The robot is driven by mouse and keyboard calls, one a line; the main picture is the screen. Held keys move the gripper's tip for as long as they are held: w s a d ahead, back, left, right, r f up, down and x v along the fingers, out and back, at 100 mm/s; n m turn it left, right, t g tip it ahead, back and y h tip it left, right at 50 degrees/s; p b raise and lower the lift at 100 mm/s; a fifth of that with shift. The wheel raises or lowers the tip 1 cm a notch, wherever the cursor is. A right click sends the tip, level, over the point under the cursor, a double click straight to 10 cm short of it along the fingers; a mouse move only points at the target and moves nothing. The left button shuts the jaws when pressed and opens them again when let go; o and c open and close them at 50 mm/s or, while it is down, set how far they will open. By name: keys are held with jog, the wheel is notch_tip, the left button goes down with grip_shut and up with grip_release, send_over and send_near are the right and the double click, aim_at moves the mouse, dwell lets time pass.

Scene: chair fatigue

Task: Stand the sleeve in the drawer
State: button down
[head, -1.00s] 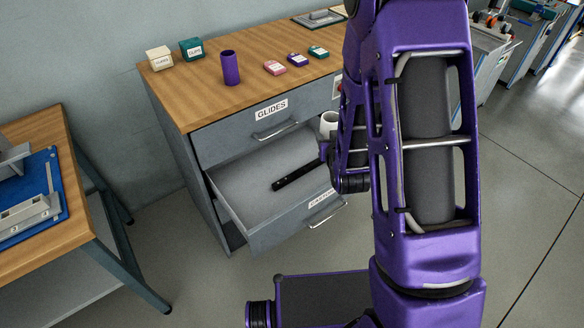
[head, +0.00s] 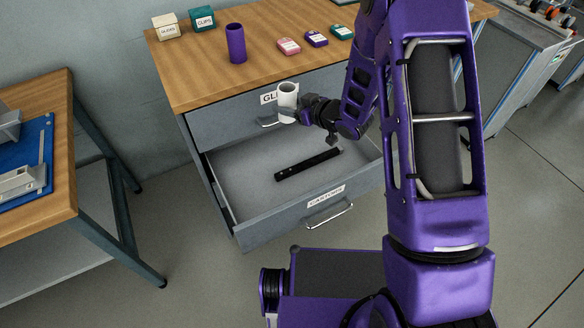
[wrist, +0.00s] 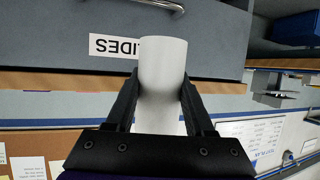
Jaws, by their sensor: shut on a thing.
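My gripper (head: 294,115) is shut on a white sleeve (head: 288,93), a smooth hollow cylinder. In the head view it is upright, its open top showing, in front of the GLIDES drawer front and above the open lower drawer (head: 240,213). In the wrist view the sleeve (wrist: 163,65) sits between the two dark fingers of my gripper (wrist: 160,98). A long black bar (head: 308,164) lies in the open drawer. The rest of the visible drawer floor is bare. The upper drawer (head: 222,120) is shut.
On the wooden cabinet top (head: 195,75) stand a purple cylinder (head: 236,45), a cream box (head: 167,27) and a green box (head: 203,18). Several small labelled blocks (head: 289,46) lie to their right. A bench (head: 40,230) with a blue mat is at left.

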jog(key=s+a+f+n+g+y+b, duration=0.2)
jog(key=s+a+f+n+g+y, duration=0.2)
jog(key=s+a+f+n+g, duration=0.4)
jog(key=s+f+n+g+b, duration=0.1)
jog(key=s+f+n+g, duration=0.1)
jog(key=f, duration=0.3)
jog(key=s+f+n+g+h+b, duration=0.1)
jog(key=s+f+n+g, duration=0.1)
jog(key=f, duration=0.3)
jog(key=s+f+n+g+h+b, duration=0.1)
jog(key=f+n+g, duration=0.2)
jog(key=f, duration=0.3)
jog(key=shift+s+g, duration=0.4)
jog(key=shift+g, duration=0.3)
jog(key=shift+f+b, duration=0.45)
jog(key=shift+f, duration=1.5)
jog(key=shift+f, duration=0.2)
jog(key=shift+c, duration=1.4)
grip_release()
jog(key=shift+r, duration=0.1)
